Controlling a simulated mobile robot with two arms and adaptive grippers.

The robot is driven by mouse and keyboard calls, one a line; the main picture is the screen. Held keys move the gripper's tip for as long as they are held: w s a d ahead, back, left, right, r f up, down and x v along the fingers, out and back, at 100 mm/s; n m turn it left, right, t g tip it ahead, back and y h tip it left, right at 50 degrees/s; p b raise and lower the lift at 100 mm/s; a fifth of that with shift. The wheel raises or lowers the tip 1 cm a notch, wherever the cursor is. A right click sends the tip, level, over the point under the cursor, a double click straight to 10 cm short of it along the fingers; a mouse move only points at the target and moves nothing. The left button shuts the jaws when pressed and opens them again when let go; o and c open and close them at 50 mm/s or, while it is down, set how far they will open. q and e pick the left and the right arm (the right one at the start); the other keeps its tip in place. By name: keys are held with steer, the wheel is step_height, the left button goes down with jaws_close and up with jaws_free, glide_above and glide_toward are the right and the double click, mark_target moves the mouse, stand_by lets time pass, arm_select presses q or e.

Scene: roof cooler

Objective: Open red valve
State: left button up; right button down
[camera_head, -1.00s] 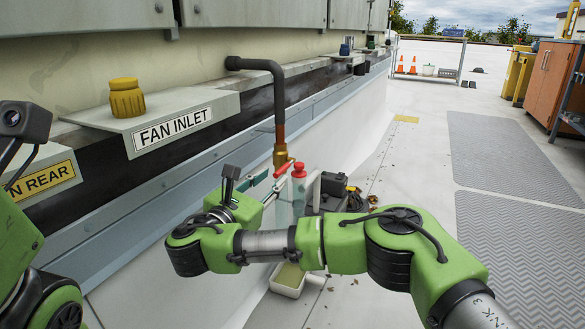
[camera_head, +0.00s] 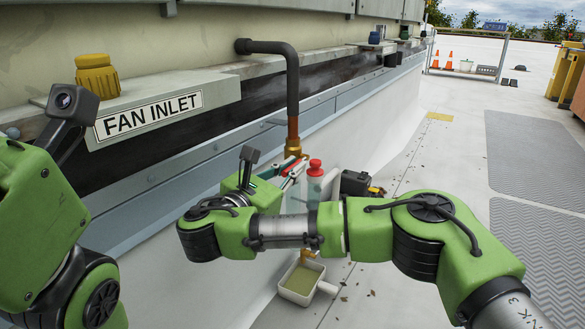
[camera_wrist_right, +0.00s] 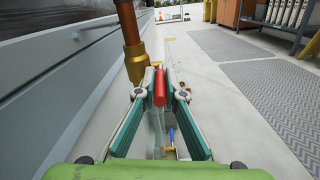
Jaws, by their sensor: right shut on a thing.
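A brass valve (camera_head: 293,148) sits at the lower end of a dark pipe that comes out of the wall. In the right wrist view, the red valve handle (camera_wrist_right: 159,88) is seen nearly end-on between my teal fingertips, just right of the copper-coloured pipe end. My right gripper (camera_head: 297,165) reaches in under the valve and is shut on the red handle. It also shows in the right wrist view (camera_wrist_right: 160,90). In the head view, my wrist hides part of the handle. My left arm is at the left edge, and its fingers are out of view.
A white tray (camera_head: 328,288) with yellowish liquid is on the floor below. A dark box (camera_head: 355,183) lies behind. The wall ledge with the FAN INLET sign (camera_head: 148,115) runs along the left. Floor at right is open.

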mark_target(305, 160)
stand_by(0.3)
steer(key=shift+f+t+h+p, duration=0.5)
steer(key=shift+t+p, duration=0.1)
steer(key=shift+p, duration=0.15)
steer(key=shift+w+d+f+t+h+b, duration=0.15)
steer(key=shift+f+t+h, duration=0.35)
steer(key=shift+t, duration=0.25)
steer(key=shift+w+d+f+t+h+b, duration=0.1)
steer(key=shift+w+f+t+h, duration=0.1)
steer(key=shift+f+t+h, duration=0.4)
steer(key=shift+w+d+f+t+h+b, duration=0.15)
steer(key=shift+f+t+h, duration=0.2)
steer(key=shift+t, duration=0.5)
steer(key=shift+r, duration=0.1)
steer(key=c, duration=2.1)
jaws_free()
